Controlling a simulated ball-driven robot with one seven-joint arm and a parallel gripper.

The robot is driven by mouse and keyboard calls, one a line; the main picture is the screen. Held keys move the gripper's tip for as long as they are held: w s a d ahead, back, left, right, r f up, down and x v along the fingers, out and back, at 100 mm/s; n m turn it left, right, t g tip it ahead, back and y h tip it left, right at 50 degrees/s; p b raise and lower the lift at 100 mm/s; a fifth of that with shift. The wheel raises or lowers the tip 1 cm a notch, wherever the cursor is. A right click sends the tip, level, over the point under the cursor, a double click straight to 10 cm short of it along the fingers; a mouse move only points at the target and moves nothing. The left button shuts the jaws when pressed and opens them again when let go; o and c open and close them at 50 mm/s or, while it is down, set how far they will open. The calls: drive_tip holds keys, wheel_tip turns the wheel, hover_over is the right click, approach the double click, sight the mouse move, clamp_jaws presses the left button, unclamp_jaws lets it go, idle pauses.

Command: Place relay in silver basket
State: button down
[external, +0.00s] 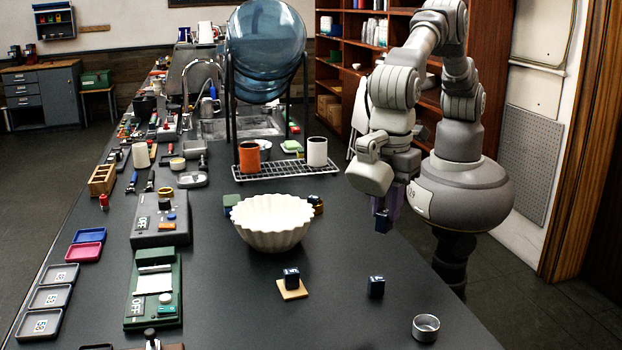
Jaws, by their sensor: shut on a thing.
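My gripper (385,207) is shut on a small dark blue block, the relay (383,222), and holds it at the right side of the dark counter, behind and above the other blocks. A similar dark blue block (376,287) stands on the counter below it. Another dark blue block (291,277) stands on a small tan square. A small round silver metal cup, seemingly the silver basket (426,328), stands at the front right of the counter, apart from my gripper. Its inside looks empty.
A white fluted bowl (272,222) stands mid-counter, left of my gripper. Behind it a wire rack (270,170) holds an orange cup and a white cup (317,152). Devices and small trays (52,297) line the left side. The counter around the silver cup is clear.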

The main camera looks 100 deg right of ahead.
drive_tip(key=s+a+f+n+p, duration=0.1)
drive_tip(key=s+a+f+p, duration=0.3)
drive_tip(key=a, duration=0.7)
drive_tip(key=f+b, duration=0.2)
drive_tip(key=f, duration=0.1)
drive_tip(key=f+b, duration=0.2)
drive_tip(key=f, duration=0.1)
drive_tip(key=f+b, duration=0.2)
drive_tip(key=f, duration=0.1)
drive_tip(key=shift+s+a, duration=0.1)
drive_tip(key=shift+s, duration=0.25)
drive_tip(key=c, duration=0.9)
unclamp_jaws()
drive_tip(key=shift+r, duration=0.1)
wheel_tip(320, 180, up, 7)
drive_tip(key=p, duration=0.4)
